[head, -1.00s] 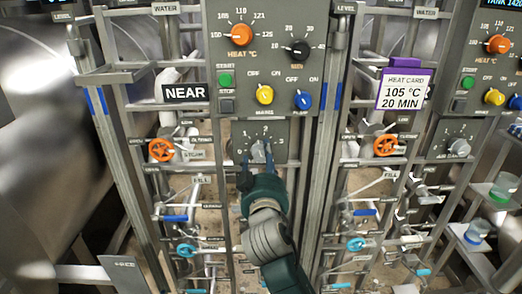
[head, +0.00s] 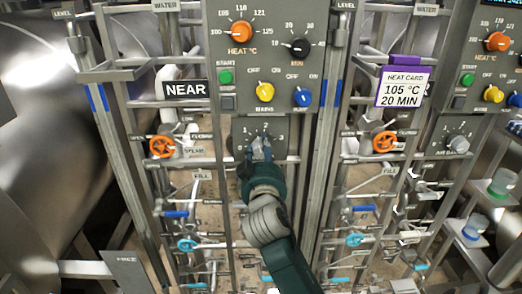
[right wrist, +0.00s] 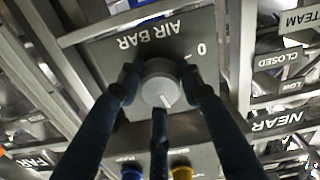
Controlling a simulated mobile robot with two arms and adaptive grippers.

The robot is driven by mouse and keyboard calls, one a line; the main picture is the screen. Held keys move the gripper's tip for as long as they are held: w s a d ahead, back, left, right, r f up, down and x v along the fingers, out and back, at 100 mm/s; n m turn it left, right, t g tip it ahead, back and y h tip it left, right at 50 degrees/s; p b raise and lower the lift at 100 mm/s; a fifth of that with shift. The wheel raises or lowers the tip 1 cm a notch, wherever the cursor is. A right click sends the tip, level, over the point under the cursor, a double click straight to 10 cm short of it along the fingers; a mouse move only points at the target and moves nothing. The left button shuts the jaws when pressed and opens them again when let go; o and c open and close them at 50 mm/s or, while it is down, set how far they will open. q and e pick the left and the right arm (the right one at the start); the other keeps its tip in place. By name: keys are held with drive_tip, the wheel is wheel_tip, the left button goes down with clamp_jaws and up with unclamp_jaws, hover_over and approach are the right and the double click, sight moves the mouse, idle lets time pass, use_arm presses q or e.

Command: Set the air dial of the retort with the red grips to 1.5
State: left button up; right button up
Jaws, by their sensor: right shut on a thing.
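The air dial (right wrist: 160,82) is a grey round knob under the "AIR BAR" label in the right wrist view. Its white pointer line points down and slightly right there, away from the label; the 0 mark is to the right. My right gripper (head: 261,150) is shut on this dial, with fingers around its sides. In the head view the gripper hides much of the dial and part of its scale. The dial sits low on the grey panel (head: 222,128) beside the "NEAR" sign (head: 186,90). I see no red grips. My left gripper is not in view.
Above are an orange heat knob (head: 241,32), a black minutes knob (head: 299,48), and yellow (head: 264,91) and blue (head: 302,97) knobs. An orange valve wheel (head: 162,146) is left. A second panel at right has its own air dial (head: 458,144). Posts flank the panel.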

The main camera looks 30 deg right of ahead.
drive_tip(key=shift+f+n, duration=0.2)
drive_tip(key=shift+n, duration=0.1)
drive_tip(key=o, duration=1.2)
drive_tip(key=shift+c, duration=0.2)
drive_tip(key=shift+s+r, duration=0.1)
drive_tip(key=v, duration=1.2)
